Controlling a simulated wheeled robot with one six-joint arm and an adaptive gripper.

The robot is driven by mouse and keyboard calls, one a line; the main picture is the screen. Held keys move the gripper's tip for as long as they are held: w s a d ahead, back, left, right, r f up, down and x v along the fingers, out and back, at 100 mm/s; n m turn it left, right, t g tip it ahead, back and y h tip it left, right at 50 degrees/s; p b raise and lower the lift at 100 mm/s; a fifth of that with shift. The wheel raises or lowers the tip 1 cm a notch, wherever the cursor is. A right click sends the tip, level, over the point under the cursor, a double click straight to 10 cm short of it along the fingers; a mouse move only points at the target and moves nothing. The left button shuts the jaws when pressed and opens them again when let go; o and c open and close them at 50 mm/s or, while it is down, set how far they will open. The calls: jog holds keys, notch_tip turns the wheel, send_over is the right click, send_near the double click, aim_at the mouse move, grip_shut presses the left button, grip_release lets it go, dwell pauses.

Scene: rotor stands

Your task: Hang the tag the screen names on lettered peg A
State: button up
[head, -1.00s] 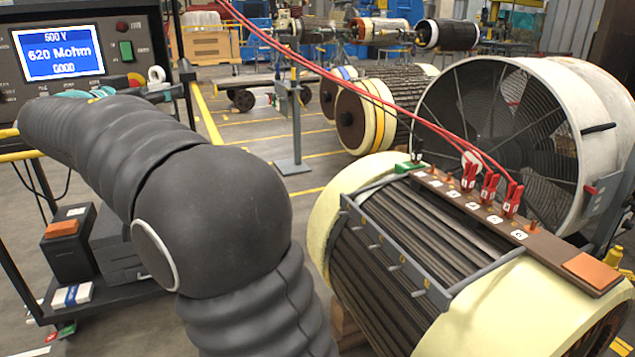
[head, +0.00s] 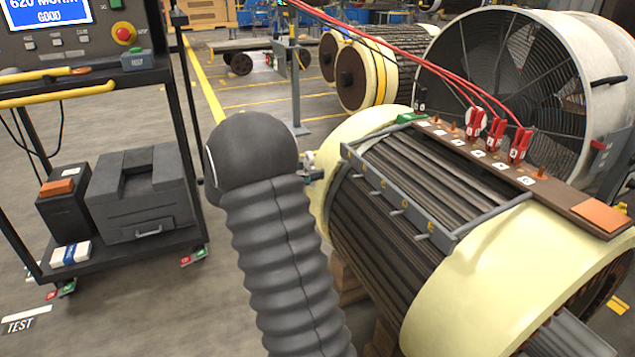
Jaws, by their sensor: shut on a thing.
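The screen (head: 47,12) on the cart is cut off at the top and reads "620 Mohm" and "GOOD". A grey rail (head: 398,203) with several short lettered pegs lies along the near side of the big rotor stand; the letters are too small to read surely, so I cannot tell which peg is A. My arm rises in the middle. A small dark part of my gripper (head: 315,176) shows past its right side, at the left end of the rail. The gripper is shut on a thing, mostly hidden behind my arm. The pegs I can see look bare.
The cream-ended stator (head: 475,290) fills the right side. Red clamps (head: 495,132) with cables stand on its brown terminal board (head: 570,196). A big fan (head: 530,90) stands behind. The cart (head: 120,255) on the left carries dark boxes. Floor between cart and stator is open.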

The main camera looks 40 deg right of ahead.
jog(key=s+d+f+p, duration=0.2)
jog(key=s+d+p, duration=0.2)
jog(key=d, duration=0.4)
jog(key=shift+f+g, duration=0.2)
jog(key=shift+g, duration=0.1)
dwell(1.1)
jog(key=shift+d+b, duration=0.3)
jog(key=shift+b, duration=0.2)
jog(key=shift+f+b, duration=0.35)
jog(key=shift+b, duration=0.8)
dwell(2.1)
jog(key=o, duration=0.9)
jog(key=shift+o, duration=0.2)
